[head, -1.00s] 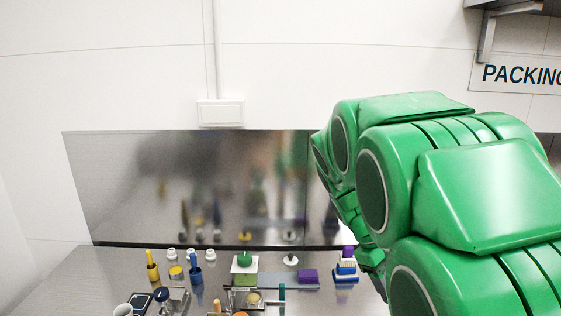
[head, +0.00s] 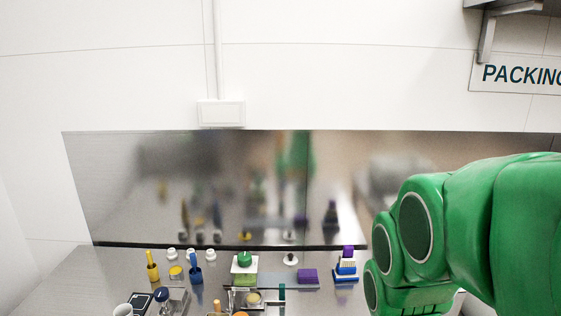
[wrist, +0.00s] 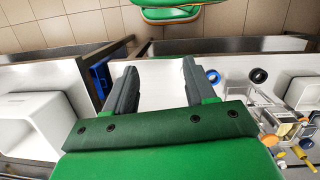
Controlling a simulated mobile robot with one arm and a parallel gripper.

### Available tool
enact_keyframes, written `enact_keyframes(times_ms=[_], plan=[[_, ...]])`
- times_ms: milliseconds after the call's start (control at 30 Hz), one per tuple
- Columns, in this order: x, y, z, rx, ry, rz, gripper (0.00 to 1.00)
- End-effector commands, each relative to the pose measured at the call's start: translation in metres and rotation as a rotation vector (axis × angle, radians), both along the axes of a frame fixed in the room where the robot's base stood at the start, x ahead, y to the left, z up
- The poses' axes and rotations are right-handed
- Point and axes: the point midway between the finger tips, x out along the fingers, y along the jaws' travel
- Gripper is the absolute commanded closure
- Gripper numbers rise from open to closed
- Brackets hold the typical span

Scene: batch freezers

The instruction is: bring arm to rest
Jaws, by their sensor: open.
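My gripper (wrist: 160,88) shows in the wrist view with its two dark fingers spread wide apart. It is open, with nothing between the fingers but a pale surface below. In the head view my green arm fills the lower right; the gripper itself is not visible there.
A steel counter (head: 75,285) carries several small items, among them a green-knobbed white block (head: 244,262), a purple block (head: 307,275), a blue-and-white stack (head: 346,267) and a yellow holder (head: 152,270). In the wrist view a white bin (wrist: 35,125) and blue crate (wrist: 100,78) lie left.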

Motion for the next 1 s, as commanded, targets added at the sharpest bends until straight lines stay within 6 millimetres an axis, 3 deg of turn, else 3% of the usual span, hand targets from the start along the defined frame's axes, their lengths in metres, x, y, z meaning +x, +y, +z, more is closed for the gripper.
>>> enact_keyframes(times_ms=[100,267,1000], plan=[[-0.019,0.006,-0.004,0.021,-0.014,-0.049,0.45],[-0.032,0.012,-0.008,0.038,-0.020,-0.088,0.45],[-0.032,0.012,-0.008,0.038,-0.020,-0.088,0.45]])
